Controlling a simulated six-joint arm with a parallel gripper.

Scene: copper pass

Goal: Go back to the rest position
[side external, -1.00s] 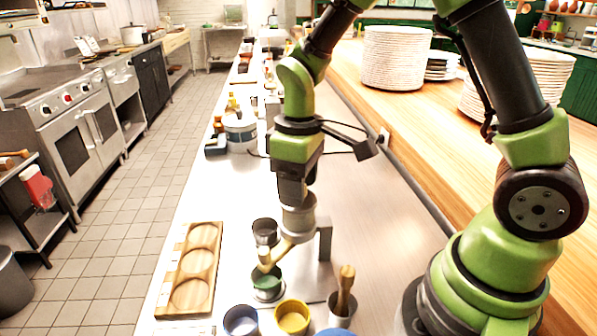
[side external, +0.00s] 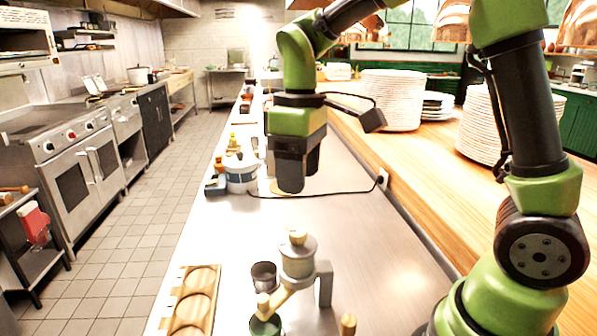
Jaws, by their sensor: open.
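My gripper (side external: 291,185) hangs pointing down above the steel counter (side external: 390,225), empty, with clear space under it. Its fingers are dark and hard to tell apart from this side. Below it stands a grey cylindrical device (side external: 298,257) with a pale wooden knob on top, a wooden-tipped handle to the front left and a grey upright at its right. My gripper is apart from this device. A green cup (side external: 265,325) sits under the handle, partly cut off by the frame edge.
A wooden tray (side external: 215,275) with round recesses lies left of the device, beside a dark metal cup (side external: 263,274). A white tub (side external: 240,177) and bottles stand farther back. Plate stacks (side external: 392,100) stand on the wooden ledge at right. A black cable (side external: 320,194) crosses the counter.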

